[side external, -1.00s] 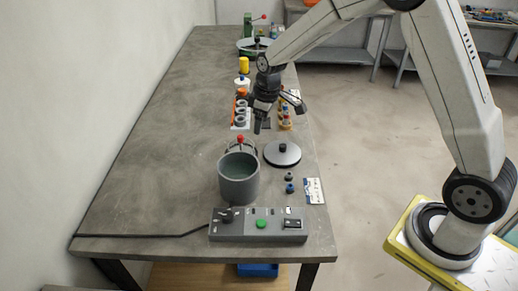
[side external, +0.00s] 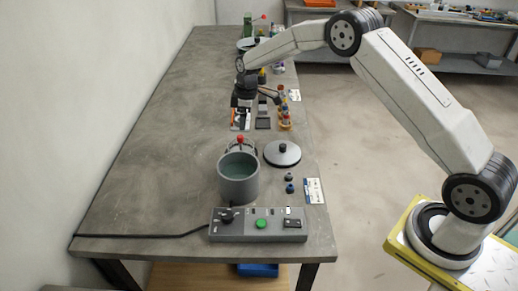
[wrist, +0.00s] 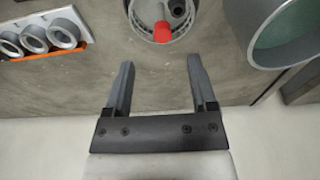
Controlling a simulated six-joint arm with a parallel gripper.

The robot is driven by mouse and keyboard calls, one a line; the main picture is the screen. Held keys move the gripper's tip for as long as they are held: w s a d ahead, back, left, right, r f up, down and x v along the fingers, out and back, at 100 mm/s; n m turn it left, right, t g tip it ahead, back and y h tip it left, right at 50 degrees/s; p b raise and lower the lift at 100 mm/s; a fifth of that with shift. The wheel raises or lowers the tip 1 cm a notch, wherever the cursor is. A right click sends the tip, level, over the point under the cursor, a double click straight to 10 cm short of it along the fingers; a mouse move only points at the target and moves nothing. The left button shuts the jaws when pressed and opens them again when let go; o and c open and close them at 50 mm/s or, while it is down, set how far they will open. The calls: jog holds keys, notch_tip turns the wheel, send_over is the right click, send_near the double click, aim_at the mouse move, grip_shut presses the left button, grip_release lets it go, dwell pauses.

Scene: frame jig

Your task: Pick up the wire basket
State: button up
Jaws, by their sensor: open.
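The wire basket (side external: 240,146) shows as thin wire with a red knob, just behind the grey pot, which hides its lower part. In the wrist view the basket (wrist: 150,12) is a round metal piece with a red tip at the top edge, partly cut off. My gripper (side external: 241,105) is over the table beyond the basket. In the wrist view my gripper (wrist: 158,80) has its two fingers wide apart with nothing between them, and the basket lies ahead of the fingertips.
The grey pot (side external: 239,184) stands close to the basket, with a control box (side external: 258,226) in front. A round lid (side external: 282,153) lies to the right. An orange-edged rack of grey rings (wrist: 44,40) is left in the wrist view. The table's left side is clear.

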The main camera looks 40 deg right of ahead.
aim_at(240, 136)
jog(key=shift+w+a+f, duration=0.1)
jog(key=shift+a+f, duration=0.05)
jog(key=shift+f, duration=1)
jog(key=shift+w+a+f, duration=0.1)
jog(key=shift+a+f, duration=0.1)
jog(key=shift+f, duration=1.1)
jog(key=shift+w+a+f, duration=0.1)
jog(key=shift+a+f, duration=0.1)
jog(key=shift+f, duration=1.05)
grip_shut()
